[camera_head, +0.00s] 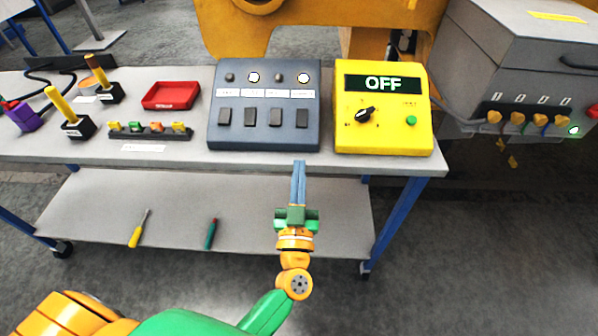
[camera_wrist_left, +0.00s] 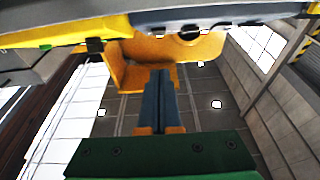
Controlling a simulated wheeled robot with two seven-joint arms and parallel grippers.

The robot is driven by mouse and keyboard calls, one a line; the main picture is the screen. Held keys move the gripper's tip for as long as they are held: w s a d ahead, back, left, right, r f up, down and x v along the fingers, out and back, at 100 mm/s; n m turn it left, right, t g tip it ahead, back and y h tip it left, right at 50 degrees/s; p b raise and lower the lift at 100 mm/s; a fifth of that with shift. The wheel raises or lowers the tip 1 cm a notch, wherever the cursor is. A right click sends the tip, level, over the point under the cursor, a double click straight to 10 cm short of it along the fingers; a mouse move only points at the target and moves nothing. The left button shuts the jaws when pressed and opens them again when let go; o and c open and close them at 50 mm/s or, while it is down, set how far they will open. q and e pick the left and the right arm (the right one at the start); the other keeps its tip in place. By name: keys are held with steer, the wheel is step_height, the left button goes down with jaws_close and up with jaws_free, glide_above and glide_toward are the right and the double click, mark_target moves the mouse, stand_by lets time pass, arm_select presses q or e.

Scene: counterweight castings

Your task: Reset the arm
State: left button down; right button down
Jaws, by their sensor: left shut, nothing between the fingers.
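My left gripper (camera_head: 299,172) is shut and empty. In the head view its blue-grey fingers point up the picture, just in front of the table's front edge, below the grey switch panel. It also shows in the left wrist view (camera_wrist_left: 161,80), with both fingers together and nothing between them. My left arm, green and orange, comes in from the bottom left. My right gripper is not in either view.
The grey switch panel (camera_head: 265,133) and the yellow box reading OFF (camera_head: 383,138) stand on the table (camera_head: 195,155). A red tray (camera_head: 171,95) lies farther left. Two screwdrivers, yellow (camera_head: 138,230) and green (camera_head: 210,234), lie on the lower shelf. Open floor lies at right.

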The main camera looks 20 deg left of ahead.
arm_select(q)
steer(key=shift+w+f, duration=0.15)
steer(key=s+d+f+m+g+h, duration=0.2)
steer(key=s+f+m+g+h, duration=0.15)
steer(key=f, duration=0.85)
steer(key=s+d+f+m+g+h, duration=0.25)
steer(key=f+g+h, duration=0.2)
steer(key=f, duration=0.75)
steer(key=s+a+f+g, duration=0.3)
steer(key=s+f, duration=0.3)
steer(key=s, duration=0.3)
steer(key=s+a+f+g+y, duration=0.1)
steer(key=s+a+f+g, duration=0.3)
steer(key=s, duration=0.6)
steer(key=s+a+f+g+y, duration=0.1)
steer(key=s+a+f+g, duration=0.2)
steer(key=s+f, duration=0.5)
steer(key=shift+s+a+f+g, duration=0.25)
steer(key=shift+s+g, duration=0.35)
steer(key=shift+s, duration=0.5)
